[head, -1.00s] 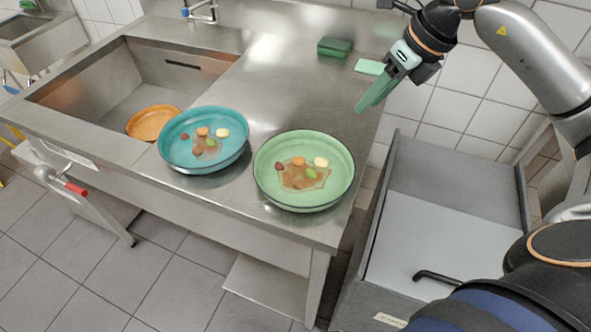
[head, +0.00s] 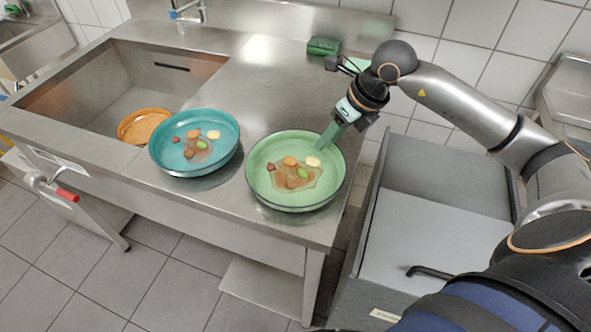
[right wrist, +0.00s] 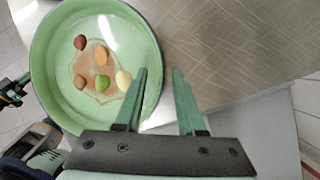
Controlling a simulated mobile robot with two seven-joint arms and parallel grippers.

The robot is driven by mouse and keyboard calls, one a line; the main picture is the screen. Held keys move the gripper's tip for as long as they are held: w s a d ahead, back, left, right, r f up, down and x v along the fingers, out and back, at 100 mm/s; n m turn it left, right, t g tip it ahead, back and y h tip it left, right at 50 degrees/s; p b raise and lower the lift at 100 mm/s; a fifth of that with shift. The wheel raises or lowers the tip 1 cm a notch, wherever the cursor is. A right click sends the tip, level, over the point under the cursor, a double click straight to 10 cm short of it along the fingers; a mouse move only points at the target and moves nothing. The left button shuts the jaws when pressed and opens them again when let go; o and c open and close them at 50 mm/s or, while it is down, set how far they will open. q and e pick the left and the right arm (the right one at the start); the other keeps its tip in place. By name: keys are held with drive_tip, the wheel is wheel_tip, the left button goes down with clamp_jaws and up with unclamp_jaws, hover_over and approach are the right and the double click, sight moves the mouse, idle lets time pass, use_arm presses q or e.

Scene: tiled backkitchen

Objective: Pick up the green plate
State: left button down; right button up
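The green plate (head: 258,181) stands on the steel counter near its front right corner and holds brown sauce with several food pieces. In the right wrist view the green plate (right wrist: 52,62) fills the upper left. My right gripper (head: 326,142) is at the plate's far right rim in the head view. In the right wrist view my right gripper (right wrist: 160,75) is open, its green fingers apart, with the left finger over the plate's rim area and the right finger outside it. Whether the fingers touch the rim cannot be told.
A teal plate (head: 160,156) with food stands just left of the green plate. An orange plate (head: 143,126) lies at the sink (head: 100,95). A green sponge (head: 323,46) sits at the back. A grey open-topped cabinet (head: 430,235) stands right of the counter (head: 262,90).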

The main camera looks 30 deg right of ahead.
clamp_jaws()
idle(1.4)
